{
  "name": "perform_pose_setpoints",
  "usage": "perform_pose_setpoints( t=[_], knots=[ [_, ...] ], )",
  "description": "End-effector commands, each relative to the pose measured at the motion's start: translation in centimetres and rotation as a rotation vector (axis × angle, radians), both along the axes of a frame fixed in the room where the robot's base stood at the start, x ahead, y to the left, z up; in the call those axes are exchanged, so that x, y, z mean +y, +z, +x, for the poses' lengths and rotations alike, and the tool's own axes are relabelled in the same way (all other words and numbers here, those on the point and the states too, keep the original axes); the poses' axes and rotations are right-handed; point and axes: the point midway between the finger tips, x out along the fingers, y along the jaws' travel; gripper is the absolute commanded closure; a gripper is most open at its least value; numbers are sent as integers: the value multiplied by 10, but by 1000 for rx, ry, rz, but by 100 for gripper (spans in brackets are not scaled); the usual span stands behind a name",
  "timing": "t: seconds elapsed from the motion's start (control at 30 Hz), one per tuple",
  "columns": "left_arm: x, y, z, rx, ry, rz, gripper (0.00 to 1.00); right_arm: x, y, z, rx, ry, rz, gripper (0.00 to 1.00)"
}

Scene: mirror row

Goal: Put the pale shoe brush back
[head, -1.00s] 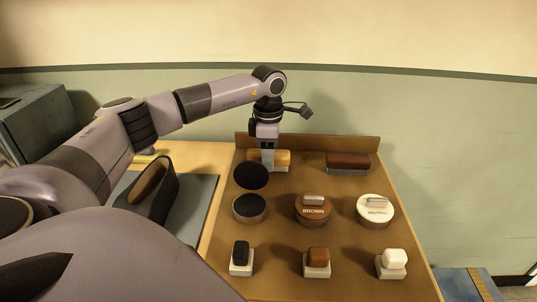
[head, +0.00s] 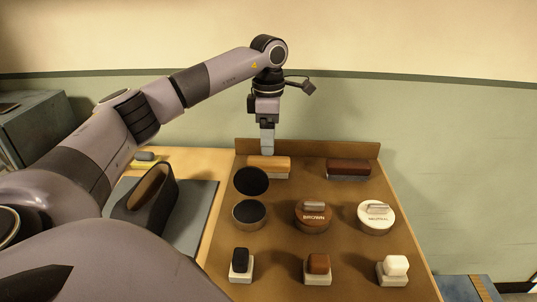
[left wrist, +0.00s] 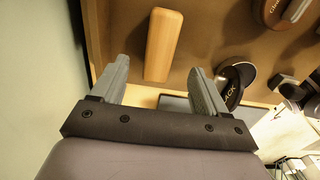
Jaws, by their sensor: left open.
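The pale shoe brush (head: 269,164), with a light wooden back, lies at the back left of the brown board (head: 310,251), just in front of its raised back edge. A dark reddish-brown brush (head: 348,167) lies to its right. My left gripper (head: 267,150) is above the pale brush and apart from it. In the left wrist view the pale brush (left wrist: 163,45) lies beyond the two open fingers of my left gripper (left wrist: 158,85), with nothing between them. My right gripper is not in view.
An open tin (head: 249,214) with its black lid, a brown tin (head: 313,214) and a neutral tin (head: 376,216) stand mid-board. Several small daubers (head: 318,263) stand in front.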

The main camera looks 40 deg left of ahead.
Motion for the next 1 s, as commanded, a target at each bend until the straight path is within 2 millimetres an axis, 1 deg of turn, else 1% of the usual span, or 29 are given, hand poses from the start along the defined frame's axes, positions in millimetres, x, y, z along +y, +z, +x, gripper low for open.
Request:
perform_pose_setpoints(
  t=[0.03, 0.1, 0.2, 0.3, 0.43, 1.0],
  knots=[
    [0, 12, 1, -5, 0, -1, 26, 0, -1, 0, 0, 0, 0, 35],
    [0, 23, 1, -3, 1, -1, 26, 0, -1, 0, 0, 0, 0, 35],
    [0, 36, 1, -2, 0, -1, 26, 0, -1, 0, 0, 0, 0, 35],
    [0, 44, 0, -1, -1, -1, 26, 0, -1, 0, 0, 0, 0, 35],
    [0, 46, 0, 1, -1, -1, 26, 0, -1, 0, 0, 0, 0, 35],
    [0, 46, 0, 1, 0, -1, 26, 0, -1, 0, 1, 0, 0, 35]
  ],
)
